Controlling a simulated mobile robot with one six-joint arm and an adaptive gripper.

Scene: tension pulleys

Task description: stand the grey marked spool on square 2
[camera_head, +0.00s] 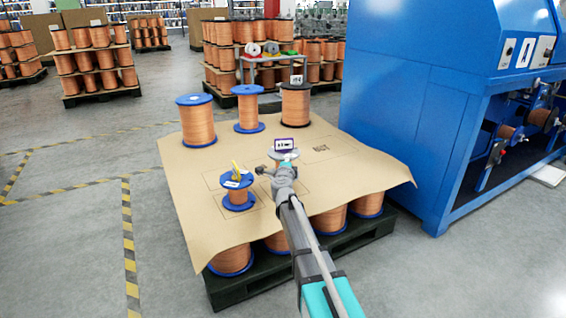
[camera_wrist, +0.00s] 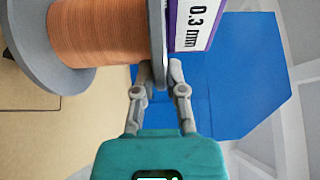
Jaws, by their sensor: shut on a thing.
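The grey spool (camera_wrist: 100,32), wound with copper wire, fills the upper left of the wrist view. A purple-edged tag reading 0.3 mm (camera_wrist: 197,22) is at its flange. In the head view the spool (camera_head: 284,155) shows behind my gripper (camera_head: 279,168), with the tag (camera_head: 284,144) on top. My gripper (camera_wrist: 161,74) is shut on the flange, one finger on each side. I cannot tell whether the spool touches the brown sheet (camera_head: 372,170). Outlined squares on the sheet are partly hidden by my arm; their numbers are not readable.
A small blue-flanged spool (camera_head: 238,197) with a yellow item on top stands left of my gripper. Two larger blue spools (camera_head: 197,125) (camera_head: 248,112) and a black-flanged one (camera_head: 296,105) stand at the back. A blue machine (camera_head: 420,100) is close on the right.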

